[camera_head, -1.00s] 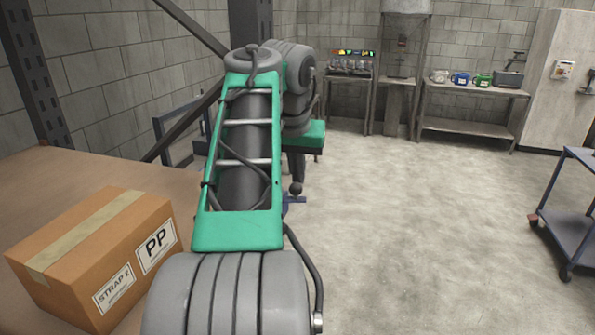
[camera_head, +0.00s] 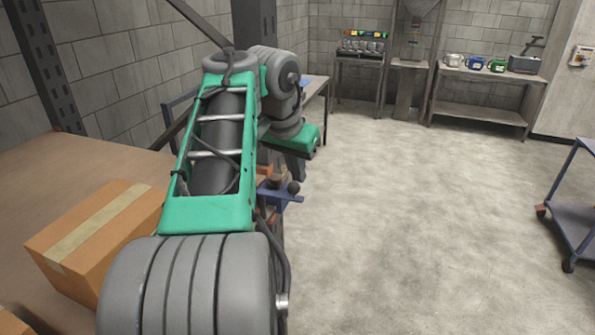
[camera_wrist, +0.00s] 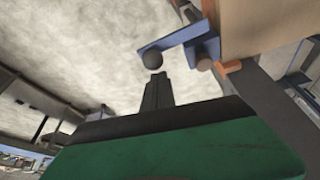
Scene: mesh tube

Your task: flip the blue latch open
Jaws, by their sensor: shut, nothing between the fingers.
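The blue latch (camera_head: 284,197) sits at the right edge of the brown table, with a dark ball knob (camera_head: 293,187) at its end. In the wrist view the latch's blue bar (camera_wrist: 184,34) slants down left from a blue bracket, with the knob (camera_wrist: 152,59) at its lower left end. My gripper (camera_wrist: 157,76) is shut and empty. Its dark fingertips point up at the knob, just below it in the picture; I cannot tell whether they touch. In the head view my arm partly hides the latch, and the green hand (camera_head: 300,140) is above it.
A cardboard carton (camera_head: 95,240) stands on the table (camera_head: 70,170), left of my arm. An orange piece (camera_wrist: 228,68) is beside the latch bracket. A blue cart (camera_head: 575,215) is at far right. Open floor lies between.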

